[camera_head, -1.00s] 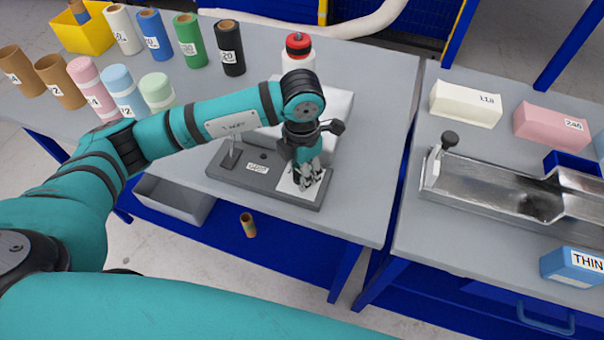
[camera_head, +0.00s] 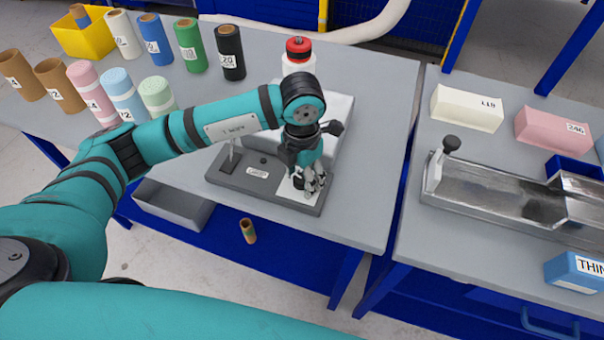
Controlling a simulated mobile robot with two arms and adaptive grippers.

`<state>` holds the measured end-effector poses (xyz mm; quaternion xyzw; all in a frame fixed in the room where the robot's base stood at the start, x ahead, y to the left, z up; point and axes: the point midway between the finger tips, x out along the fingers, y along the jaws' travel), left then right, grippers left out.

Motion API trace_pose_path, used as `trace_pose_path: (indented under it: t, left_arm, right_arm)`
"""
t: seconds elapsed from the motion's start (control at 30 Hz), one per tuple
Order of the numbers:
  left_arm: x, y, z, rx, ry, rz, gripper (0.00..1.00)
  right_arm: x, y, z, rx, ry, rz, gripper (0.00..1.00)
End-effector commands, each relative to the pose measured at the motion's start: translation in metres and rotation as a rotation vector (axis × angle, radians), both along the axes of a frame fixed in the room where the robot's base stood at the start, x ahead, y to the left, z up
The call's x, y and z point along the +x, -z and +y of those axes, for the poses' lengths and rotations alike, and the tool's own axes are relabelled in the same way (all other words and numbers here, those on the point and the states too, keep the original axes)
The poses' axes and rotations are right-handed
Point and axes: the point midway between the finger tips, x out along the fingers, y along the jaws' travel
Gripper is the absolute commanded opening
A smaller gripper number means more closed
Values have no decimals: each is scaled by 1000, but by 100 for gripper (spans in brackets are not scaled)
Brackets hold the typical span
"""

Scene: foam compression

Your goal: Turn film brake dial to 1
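A dark grey base plate (camera_head: 235,182) lies on the left table, with a small upright pin, a dark round knob (camera_head: 264,160), a white label and a white panel at its right end. My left gripper (camera_head: 312,190) points down over the white panel. Its fingers are over a small dark part there, which they mostly hide. I cannot tell whether this part is the film brake dial, or whether the fingers grip it. No number on a dial is readable. My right gripper is not in view.
A pale box-like body (camera_head: 338,110) and a white bottle with a red cap (camera_head: 298,58) stand behind my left arm. Several film rolls (camera_head: 188,48) stand at the back left. A metal trough (camera_head: 490,190) and foam blocks (camera_head: 466,107) are on the right table.

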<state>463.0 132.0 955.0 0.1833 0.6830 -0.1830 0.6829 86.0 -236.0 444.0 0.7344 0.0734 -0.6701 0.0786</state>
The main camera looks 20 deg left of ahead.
Motion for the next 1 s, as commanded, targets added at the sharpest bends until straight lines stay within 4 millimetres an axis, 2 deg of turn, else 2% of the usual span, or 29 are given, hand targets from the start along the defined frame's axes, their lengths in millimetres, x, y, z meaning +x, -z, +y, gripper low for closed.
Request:
trace_pose_path:
  t: [0.23,0.37,0.47,0.8,1.0]
  left_arm:
    - [0,0,0,0,1,0,59]
    - [1,-8,0,0,1,-2,59]
    - [1,-24,0,-2,0,-5,59]
    - [1,-94,0,-2,2,-5,59]
    - [0,-116,0,0,1,-1,59]
  right_arm:
    - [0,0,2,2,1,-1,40]
    - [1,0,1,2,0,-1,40]
    - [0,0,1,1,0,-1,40]
    - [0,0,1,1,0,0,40]
    - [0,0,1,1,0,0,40]
